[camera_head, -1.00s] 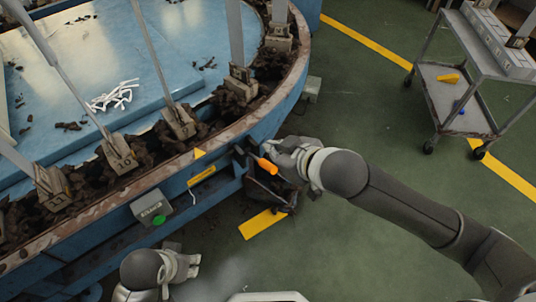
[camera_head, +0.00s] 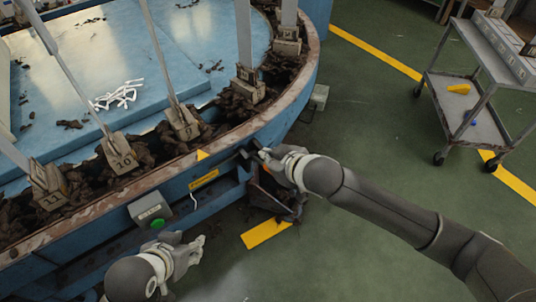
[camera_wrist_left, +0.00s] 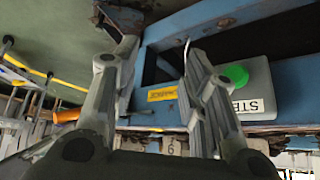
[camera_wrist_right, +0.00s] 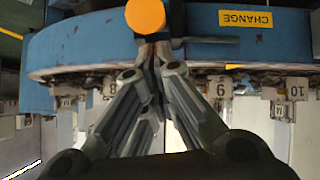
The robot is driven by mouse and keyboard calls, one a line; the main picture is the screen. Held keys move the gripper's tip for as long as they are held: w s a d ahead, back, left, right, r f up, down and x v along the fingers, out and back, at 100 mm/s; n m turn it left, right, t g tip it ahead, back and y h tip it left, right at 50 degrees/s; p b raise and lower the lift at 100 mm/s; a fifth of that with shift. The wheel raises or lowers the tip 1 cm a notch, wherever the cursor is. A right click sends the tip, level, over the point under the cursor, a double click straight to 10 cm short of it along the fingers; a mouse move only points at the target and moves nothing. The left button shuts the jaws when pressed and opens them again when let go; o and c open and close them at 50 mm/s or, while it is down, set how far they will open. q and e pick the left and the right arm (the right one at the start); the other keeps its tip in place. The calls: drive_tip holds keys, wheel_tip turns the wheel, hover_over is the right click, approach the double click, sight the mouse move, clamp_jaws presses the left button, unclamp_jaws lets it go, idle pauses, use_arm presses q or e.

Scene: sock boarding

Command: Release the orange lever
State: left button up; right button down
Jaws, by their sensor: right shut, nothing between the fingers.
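The orange lever's round end shows in the right wrist view (camera_wrist_right: 145,15), just above my right fingertips. In the left wrist view the orange lever (camera_wrist_left: 67,115) shows at the left, partly behind a finger. In the head view my right gripper hides it at the blue rim. My right gripper (camera_head: 258,152) is shut and empty; its fingertips (camera_wrist_right: 153,48) come together close by the lever. I cannot tell whether they touch it. My left gripper (camera_head: 202,243) is low in front of the machine, away from the lever. Its fingers stand apart and empty in the left wrist view (camera_wrist_left: 160,58).
The round blue machine (camera_head: 225,150) carries numbered posts along its rim. A grey box with a green button (camera_head: 157,222) is on its side, above my left gripper. A yellow label (camera_head: 203,179) sits between.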

use_arm(q)
drive_tip(key=shift+w+d+r, duration=0.15)
drive_tip(key=shift+w, duration=0.2)
use_arm(e)
drive_tip(key=shift+f, duration=0.15)
use_arm(q)
drive_tip(key=shift+t, duration=0.3)
use_arm(e)
drive_tip(key=shift+d, duration=0.1)
